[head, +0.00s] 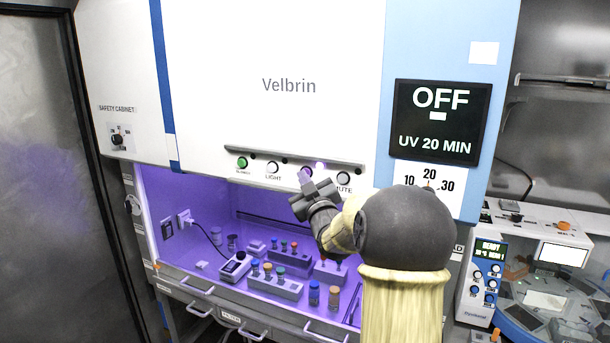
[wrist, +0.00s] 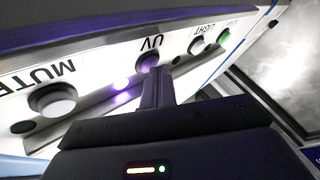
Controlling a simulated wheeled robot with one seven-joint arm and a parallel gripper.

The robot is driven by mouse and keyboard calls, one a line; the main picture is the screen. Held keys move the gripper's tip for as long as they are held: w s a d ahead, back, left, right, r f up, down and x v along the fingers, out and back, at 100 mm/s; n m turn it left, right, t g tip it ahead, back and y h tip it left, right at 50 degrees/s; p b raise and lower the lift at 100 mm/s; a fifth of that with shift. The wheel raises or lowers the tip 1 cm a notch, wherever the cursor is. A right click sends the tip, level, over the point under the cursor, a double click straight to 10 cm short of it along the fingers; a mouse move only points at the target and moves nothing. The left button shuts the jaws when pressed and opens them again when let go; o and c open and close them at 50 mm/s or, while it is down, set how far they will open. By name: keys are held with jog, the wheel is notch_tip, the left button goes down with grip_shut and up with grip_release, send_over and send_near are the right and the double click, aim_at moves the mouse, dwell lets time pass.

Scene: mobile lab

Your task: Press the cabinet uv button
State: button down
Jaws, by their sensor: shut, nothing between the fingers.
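The safety cabinet (head: 330,100) has a row of buttons along its lower front edge. The purple UV button (head: 306,172) sits between LIGHT and MUTE, with a bright lilac glow beside it. In the wrist view, where labels appear upside down, the UV button (wrist: 148,61) is under its UV label, directly beyond my fingertips. My gripper (head: 305,187) is shut and empty, just below the UV button in the head view. Its joined fingers also show in the wrist view (wrist: 156,76). The tips are very close to the button; I cannot tell whether they touch. The display (head: 440,120) reads OFF, UV 20 MIN.
The LIGHT button (head: 272,167) and green button (head: 242,163) are left of UV; the MUTE button (head: 343,178) is right. Vials, racks and a small device stand in the purple-lit cabinet below. A benchtop instrument (head: 485,280) stands at right.

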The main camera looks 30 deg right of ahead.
jog(key=shift+f, duration=0.1)
dwell(0.3)
jog(key=shift+s+a+b, duration=0.55)
jog(key=shift+a+b, duration=0.15)
jog(key=shift+b, duration=0.15)
jog(key=s+a+b, duration=0.1)
jog(key=a, duration=0.1)
jog(key=s+a+b, duration=0.2)
dwell(0.3)
jog(key=shift+d, duration=0.1)
dwell(0.5)
